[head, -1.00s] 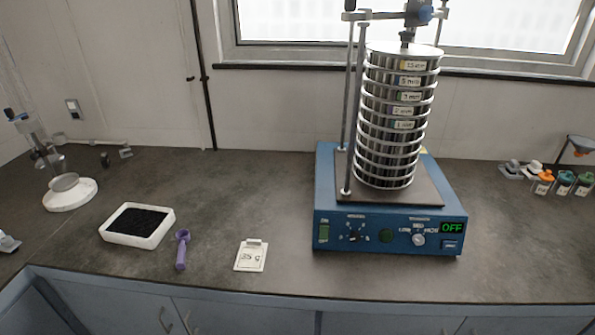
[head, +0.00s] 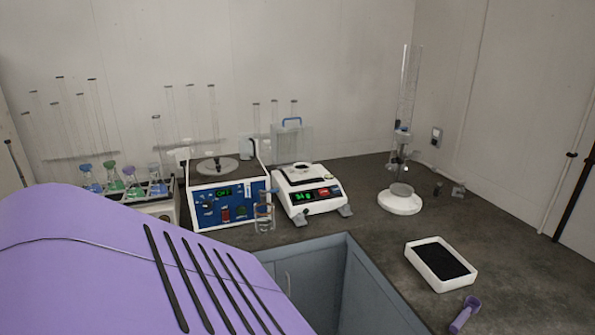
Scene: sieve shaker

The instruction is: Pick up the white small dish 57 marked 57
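No mark 57 is legible in the head view. A small white dish-like piece with something dark in it (head: 302,168) sits on top of the white balance (head: 312,195), too small to make out any mark. A white rectangular tray of black grains (head: 413,257) lies on the bench at the lower right, with no mark readable. Neither of my grippers is in view.
A purple scoop (head: 464,314) lies in front of the tray. A blue machine (head: 229,203) and a beaker (head: 264,215) stand left of the balance. Stoppered flasks (head: 133,184) are further left. A round white stand (head: 400,201) with a tall cylinder is at the back.

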